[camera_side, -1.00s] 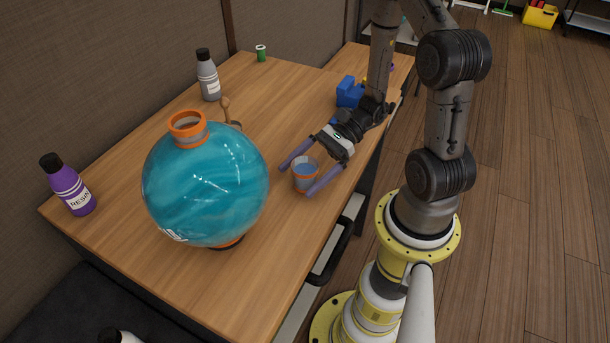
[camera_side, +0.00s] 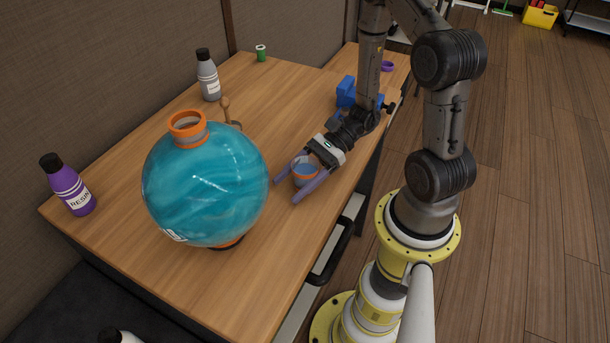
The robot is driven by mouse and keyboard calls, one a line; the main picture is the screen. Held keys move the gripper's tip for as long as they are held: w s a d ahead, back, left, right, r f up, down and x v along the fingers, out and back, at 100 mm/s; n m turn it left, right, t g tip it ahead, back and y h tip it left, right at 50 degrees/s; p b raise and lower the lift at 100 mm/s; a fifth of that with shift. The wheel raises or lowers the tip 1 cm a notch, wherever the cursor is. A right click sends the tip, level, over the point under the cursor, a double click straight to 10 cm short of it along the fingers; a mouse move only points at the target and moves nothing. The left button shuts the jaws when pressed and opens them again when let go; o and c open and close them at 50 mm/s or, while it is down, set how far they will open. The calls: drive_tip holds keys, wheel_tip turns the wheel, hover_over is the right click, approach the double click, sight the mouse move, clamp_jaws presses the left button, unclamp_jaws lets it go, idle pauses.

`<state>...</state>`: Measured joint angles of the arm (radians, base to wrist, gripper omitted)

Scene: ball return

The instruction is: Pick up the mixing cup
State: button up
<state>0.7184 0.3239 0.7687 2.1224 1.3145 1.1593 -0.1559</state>
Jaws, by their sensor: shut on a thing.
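The mixing cup (camera_side: 304,174) is small, with an orange rim and something blue inside. It stands upright at the right side of the wooden table, to the right of the big teal ball. My gripper (camera_side: 287,190) reaches down from the upper right, with its two purple fingers on either side of the cup. The fingers are shut on the cup, which sits well back between them, near the palm. The cup's lower part is partly hidden by the near finger, and I cannot tell whether its base touches the table.
A large teal ball (camera_side: 205,190) with an orange neck stands close left of my gripper. A purple resin bottle (camera_side: 69,186), a grey bottle (camera_side: 208,76), a wooden tool (camera_side: 227,108) and a small green item (camera_side: 261,53) are farther off. A blue object (camera_side: 346,92) stands behind my wrist.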

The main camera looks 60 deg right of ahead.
drive_tip(key=shift+c, duration=0.4)
drive_tip(key=shift+r, duration=0.1)
drive_tip(key=shift+r, duration=5.05)
drive_tip(key=w+r+n+g, duration=0.3)
drive_tip(key=w+r, duration=0.7)
drive_tip(key=w, duration=0.3)
drive_tip(key=w+a+r+n+g, duration=0.1)
drive_tip(key=a+n+g, duration=0.1)
drive_tip(key=a, duration=0.4)
drive_tip(key=w+a+r+n+g, duration=0.2)
drive_tip(key=a+g, duration=0.1)
drive_tip(key=a, duration=0.3)
drive_tip(key=w+a+r+n+g, duration=0.1)
drive_tip(key=a+r+n+g, duration=0.1)
drive_tip(key=a, duration=0.4)
drive_tip(key=shift+w+a, duration=0.15)
drive_tip(key=shift+a, duration=0.1)
